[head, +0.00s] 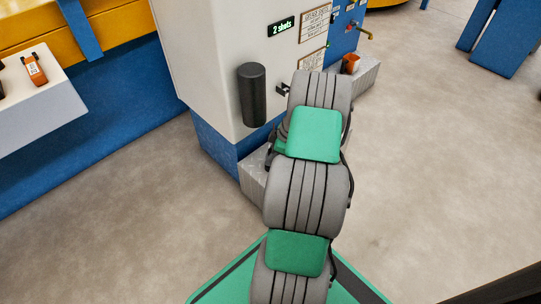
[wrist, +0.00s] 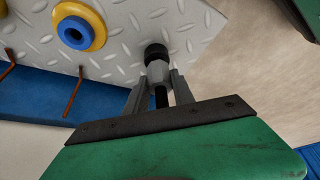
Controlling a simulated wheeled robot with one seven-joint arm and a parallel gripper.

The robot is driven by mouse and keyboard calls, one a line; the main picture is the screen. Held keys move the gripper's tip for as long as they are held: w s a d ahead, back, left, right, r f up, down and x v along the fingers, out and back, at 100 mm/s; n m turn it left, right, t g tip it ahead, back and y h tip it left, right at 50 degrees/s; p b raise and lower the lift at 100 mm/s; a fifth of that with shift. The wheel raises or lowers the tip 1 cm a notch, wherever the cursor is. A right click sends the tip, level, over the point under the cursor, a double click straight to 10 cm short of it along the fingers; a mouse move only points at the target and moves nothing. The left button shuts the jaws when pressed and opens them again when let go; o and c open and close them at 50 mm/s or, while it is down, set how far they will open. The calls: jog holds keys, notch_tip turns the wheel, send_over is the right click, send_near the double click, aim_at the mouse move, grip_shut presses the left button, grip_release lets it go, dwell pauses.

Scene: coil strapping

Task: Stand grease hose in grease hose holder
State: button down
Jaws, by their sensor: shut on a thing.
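In the wrist view my gripper (wrist: 159,84) is shut on the grease hose (wrist: 157,70), which shows as a grey cylindrical end with a black cap pointing away from me. A thin black length runs back between the fingers. In the head view my arm hides the gripper and the hose. An orange cup-like holder (head: 351,64) sits low on the machine's side, just right of my arm; I cannot tell for sure that it is the grease hose holder. It looks apart from my arm.
A white and blue machine (head: 222,60) with a "2 shots" display and a dark cylinder (head: 252,95) stands beside my arm. A tread-plate step (wrist: 115,35) carries a yellow-blue ring (wrist: 78,30). Copper-coloured rods (wrist: 74,92) are at left.

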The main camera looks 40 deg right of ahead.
jog(key=shift+f, duration=0.3)
jog(key=shift+f+b, duration=0.35)
jog(key=c, duration=1)
grip_release()
jog(key=shift+r, duration=0.1)
